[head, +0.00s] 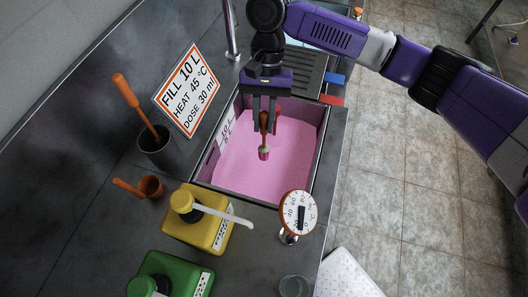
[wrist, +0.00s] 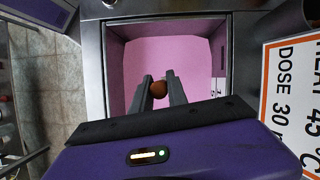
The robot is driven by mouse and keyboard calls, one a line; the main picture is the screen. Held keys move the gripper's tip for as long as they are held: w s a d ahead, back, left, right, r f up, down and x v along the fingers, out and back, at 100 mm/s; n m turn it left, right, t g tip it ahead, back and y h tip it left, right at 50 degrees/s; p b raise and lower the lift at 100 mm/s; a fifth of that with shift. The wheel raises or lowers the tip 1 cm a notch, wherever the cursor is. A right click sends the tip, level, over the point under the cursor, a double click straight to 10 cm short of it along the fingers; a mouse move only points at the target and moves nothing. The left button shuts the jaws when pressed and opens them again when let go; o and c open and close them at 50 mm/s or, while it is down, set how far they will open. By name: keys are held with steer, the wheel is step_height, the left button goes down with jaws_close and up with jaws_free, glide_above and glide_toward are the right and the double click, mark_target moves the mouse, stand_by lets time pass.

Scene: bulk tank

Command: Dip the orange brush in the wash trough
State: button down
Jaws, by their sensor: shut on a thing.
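My gripper (head: 264,112) is shut on a brush with an orange-brown handle (head: 263,123). The brush hangs upright, head down, with a pale band and a reddish tip (head: 264,153). It is over the middle of the wash trough (head: 324,137), a square basin holding pink liquid. I cannot tell whether the tip touches the liquid. In the wrist view, the rounded handle end (wrist: 158,89) shows between my gripper's fingers (wrist: 160,86), with the trough (wrist: 118,68) behind; the brush head is hidden there.
A dark cup (head: 155,147) holds another orange-handled tool (head: 125,91). A small brown cup (head: 151,187) is beside another orange handle (head: 129,188). A yellow pump bottle (head: 205,232), a green bottle (head: 165,270) and a dial (head: 298,212) stand in front. A sign (head: 187,90) stands left of the trough.

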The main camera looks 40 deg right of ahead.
steer(key=shift+r+p, duration=3.5)
steer(key=shift+r, duration=0.2)
steer(key=shift+r+b, duration=0.3)
steer(key=shift+r, duration=0.75)
